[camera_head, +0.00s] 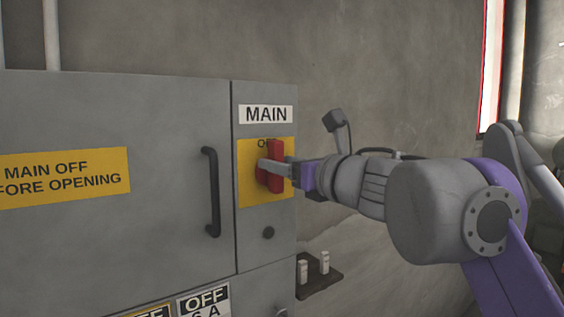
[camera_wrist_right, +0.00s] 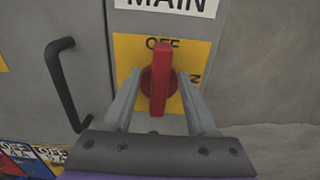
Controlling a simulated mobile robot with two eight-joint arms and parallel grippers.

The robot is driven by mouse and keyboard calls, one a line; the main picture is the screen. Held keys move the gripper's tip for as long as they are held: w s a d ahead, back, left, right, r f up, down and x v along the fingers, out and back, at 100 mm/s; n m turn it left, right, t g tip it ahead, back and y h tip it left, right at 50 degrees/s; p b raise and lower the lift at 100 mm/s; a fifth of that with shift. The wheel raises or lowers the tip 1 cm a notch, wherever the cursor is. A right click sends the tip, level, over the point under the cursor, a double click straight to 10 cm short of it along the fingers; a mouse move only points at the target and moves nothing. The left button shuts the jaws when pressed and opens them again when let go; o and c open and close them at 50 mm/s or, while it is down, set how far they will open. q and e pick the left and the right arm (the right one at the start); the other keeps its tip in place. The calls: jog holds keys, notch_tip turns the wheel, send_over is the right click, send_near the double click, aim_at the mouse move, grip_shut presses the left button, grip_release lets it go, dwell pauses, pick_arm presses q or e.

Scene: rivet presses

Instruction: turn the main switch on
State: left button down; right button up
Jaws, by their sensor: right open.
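The main switch (camera_head: 277,150) is a red rotary knob on a yellow plate (camera_head: 247,190), below a white MAIN label (camera_head: 265,114). In the right wrist view the switch handle (camera_wrist_right: 160,72) stands upright, its top end at the word OFF. An N shows on the plate to the right, its word partly hidden by a finger. My right gripper (camera_head: 274,164) is at the switch. Its open fingers (camera_wrist_right: 159,78) stand on either side of the red handle, with the handle between them; whether they touch it I cannot tell. My left gripper is not in view.
The grey cabinet door (camera_head: 110,240) at left has a black bar handle (camera_head: 212,192) close to the switch and a yellow warning label (camera_head: 65,178). A dark round lock (camera_head: 268,233) sits below the plate. A small shelf (camera_head: 318,282) juts out at lower right.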

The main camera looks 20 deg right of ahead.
jog(key=shift+w, duration=0.1)
grip_shut()
jog(key=shift+m, duration=0.3)
jog(key=m, duration=0.5)
jog(key=d+f+m, duration=0.1)
jog(key=m, duration=0.5)
jog(key=d+f+m, duration=0.1)
jog(key=m, duration=0.5)
jog(key=shift+w+f, duration=0.1)
jog(key=shift+w, duration=0.25)
jog(key=shift+m, duration=0.3)
dwell(0.4)
